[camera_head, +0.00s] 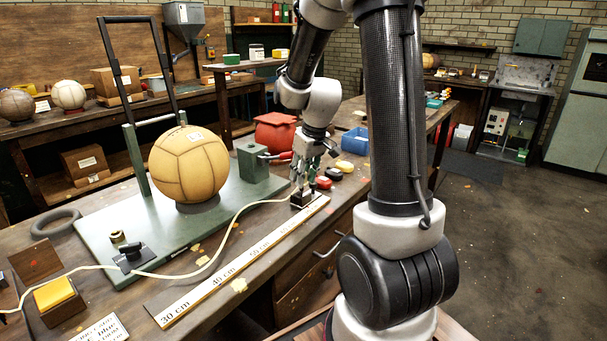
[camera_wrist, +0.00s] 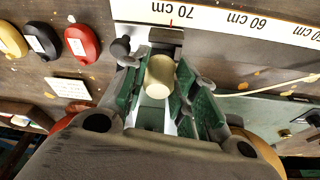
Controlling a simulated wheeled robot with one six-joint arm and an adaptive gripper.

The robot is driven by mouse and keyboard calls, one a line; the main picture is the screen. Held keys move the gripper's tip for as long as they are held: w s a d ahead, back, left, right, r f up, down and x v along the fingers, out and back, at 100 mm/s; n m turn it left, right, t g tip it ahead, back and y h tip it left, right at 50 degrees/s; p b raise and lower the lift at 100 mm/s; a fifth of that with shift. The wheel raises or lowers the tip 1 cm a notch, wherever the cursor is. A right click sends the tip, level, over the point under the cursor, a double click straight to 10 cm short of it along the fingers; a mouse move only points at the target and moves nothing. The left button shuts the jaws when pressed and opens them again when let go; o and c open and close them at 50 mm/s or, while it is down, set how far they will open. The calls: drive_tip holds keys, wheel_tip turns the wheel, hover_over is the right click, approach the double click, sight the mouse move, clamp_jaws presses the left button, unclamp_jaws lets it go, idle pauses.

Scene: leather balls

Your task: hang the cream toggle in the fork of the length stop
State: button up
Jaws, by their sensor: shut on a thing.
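The cream toggle (camera_wrist: 160,76) sits between the green finger pads of my gripper (camera_wrist: 158,98) in the wrist view. My gripper (camera_head: 302,178) is shut on it, just above or at the length stop (camera_head: 301,199), a small dark block on the measuring rule. In the wrist view the length stop (camera_wrist: 165,37) lies right beyond the toggle, near the 70 cm mark. A cream cord (camera_head: 238,214) runs from the left across the bench towards the stop. The fork is mostly hidden, and I cannot tell whether the toggle touches it.
The measuring rule (camera_head: 218,277) lies along the bench front. A tan leather ball (camera_head: 188,165) stands on a green base plate (camera_head: 88,226) with an upright frame.

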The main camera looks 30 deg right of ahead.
drive_tip(key=shift+f, duration=0.25)
drive_tip(key=shift+f, duration=0.35)
drive_tip(key=shift+f, duration=0.45)
drive_tip(key=shift+f, duration=0.35)
drive_tip(key=shift+f, duration=0.1)
drive_tip(key=o, duration=1)
